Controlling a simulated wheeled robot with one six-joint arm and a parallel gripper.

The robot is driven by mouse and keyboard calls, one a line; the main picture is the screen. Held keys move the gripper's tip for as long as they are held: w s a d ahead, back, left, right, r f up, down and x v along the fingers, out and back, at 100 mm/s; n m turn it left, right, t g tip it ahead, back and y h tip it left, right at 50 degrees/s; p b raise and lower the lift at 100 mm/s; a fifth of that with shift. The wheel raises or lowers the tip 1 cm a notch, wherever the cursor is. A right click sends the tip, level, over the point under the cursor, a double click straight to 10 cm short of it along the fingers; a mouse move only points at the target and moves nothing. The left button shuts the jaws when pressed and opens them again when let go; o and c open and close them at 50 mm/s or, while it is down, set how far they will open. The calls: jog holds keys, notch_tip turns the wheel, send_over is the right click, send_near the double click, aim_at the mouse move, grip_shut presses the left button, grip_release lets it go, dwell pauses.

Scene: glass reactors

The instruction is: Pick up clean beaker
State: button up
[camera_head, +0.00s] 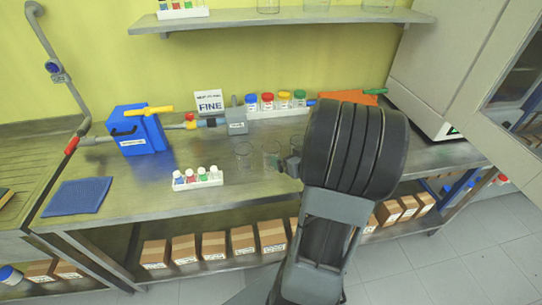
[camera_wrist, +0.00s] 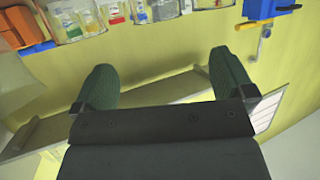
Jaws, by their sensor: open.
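Two clear glass beakers stand on the bench in the head view, a left beaker (camera_head: 243,156) and a right beaker (camera_head: 270,156). I cannot tell which one is the clean beaker. My gripper (camera_head: 287,167) is beside the right beaker, largely hidden behind my dark arm; contact cannot be judged. In the wrist view, which looks upside down, my gripper (camera_wrist: 162,65) shows two green fingers spread wide with nothing between them. Clear glass with coloured bottles seen through it (camera_wrist: 76,18) is at the top edge, beyond the fingertips.
A white rack of small bottles (camera_head: 198,178) stands left of the beakers. Coloured-cap bottles (camera_head: 267,102) and a grey box (camera_head: 236,122) are behind. A blue box (camera_head: 138,130) and blue mat (camera_head: 77,196) are left. A wall shelf (camera_head: 230,20) hangs above.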

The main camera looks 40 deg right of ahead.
send_near(267, 144)
jog(key=w, duration=0.2)
jog(key=shift+f+x, duration=0.2)
jog(key=shift+x, duration=1.1)
jog(key=shift+f+x, duration=0.25)
jog(key=shift+x, duration=1)
jog(key=shift+s, duration=0.2)
jog(key=shift+c, duration=0.4)
jog(key=c, duration=1.1)
jog(key=shift+r, duration=0.15)
